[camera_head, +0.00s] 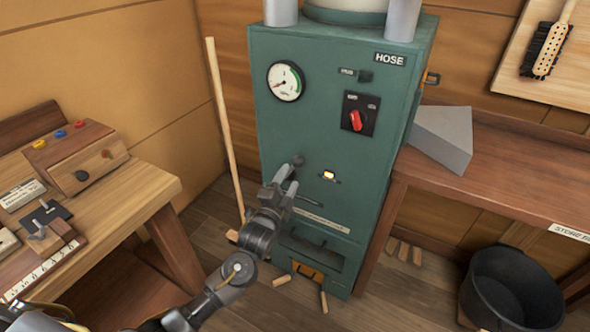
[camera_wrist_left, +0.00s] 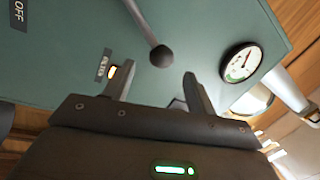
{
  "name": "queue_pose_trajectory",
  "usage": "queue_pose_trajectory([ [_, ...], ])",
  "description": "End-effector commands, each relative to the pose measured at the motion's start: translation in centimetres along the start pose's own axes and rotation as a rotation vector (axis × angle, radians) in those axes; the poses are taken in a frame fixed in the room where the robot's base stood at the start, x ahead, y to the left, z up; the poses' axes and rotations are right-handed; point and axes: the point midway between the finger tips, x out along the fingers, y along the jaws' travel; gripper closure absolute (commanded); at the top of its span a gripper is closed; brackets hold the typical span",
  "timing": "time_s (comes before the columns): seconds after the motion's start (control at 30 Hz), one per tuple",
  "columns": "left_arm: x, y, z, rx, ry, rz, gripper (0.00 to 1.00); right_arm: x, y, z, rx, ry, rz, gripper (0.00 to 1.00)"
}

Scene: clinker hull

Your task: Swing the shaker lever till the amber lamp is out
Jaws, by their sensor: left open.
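The shaker lever shows in the left wrist view as a grey rod ending in a dark ball knob (camera_wrist_left: 161,56). In the head view its dark knob (camera_head: 298,160) shows at the fingertips, low on the front of the green cabinet (camera_head: 325,120). The amber lamp (camera_head: 328,175) on that front is lit; it also glows in the left wrist view (camera_wrist_left: 114,72). My left gripper (camera_head: 288,176) is open, its fingers (camera_wrist_left: 148,75) pointing at the cabinet. The knob lies between or just beyond the fingertips, not clasped. My right gripper is out of view.
A gauge (camera_head: 285,81) and a red switch (camera_head: 357,119) sit higher on the cabinet. A wooden stick (camera_head: 224,125) leans at its left. A workbench (camera_head: 130,190) stands left, another bench (camera_head: 500,180) right, with a black bucket (camera_head: 512,290) below it. Wood pieces lie on the floor.

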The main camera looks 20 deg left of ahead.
Motion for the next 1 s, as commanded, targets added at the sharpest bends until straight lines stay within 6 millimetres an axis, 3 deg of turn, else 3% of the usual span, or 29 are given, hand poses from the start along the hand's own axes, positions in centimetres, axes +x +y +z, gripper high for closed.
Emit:
queue_pose_trajectory([
  [0.1, -1.9, 0.1, 0.0, 0.001, -0.001, 0.001, 0.44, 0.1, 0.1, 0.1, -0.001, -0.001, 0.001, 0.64],
  [0.23, -3.0, 0.1, 0.0, 0.000, -0.001, 0.000, 0.44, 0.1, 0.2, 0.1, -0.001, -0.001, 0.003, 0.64],
  [0.77, -3.3, 0.0, 0.0, 0.001, -0.001, 0.000, 0.44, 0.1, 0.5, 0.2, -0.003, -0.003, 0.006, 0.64],
  [0.9, -3.5, 1.0, 0.5, -0.007, -0.011, 0.020, 0.59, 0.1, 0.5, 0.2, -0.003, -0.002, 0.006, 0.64],
  [0.97, -4.0, 2.9, 1.5, -0.028, -0.031, 0.061, 0.67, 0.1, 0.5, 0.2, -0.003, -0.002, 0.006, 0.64],
  [1.0, -4.5, 4.9, 2.5, -0.049, -0.051, 0.103, 0.72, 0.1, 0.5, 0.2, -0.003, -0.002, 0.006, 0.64],
])
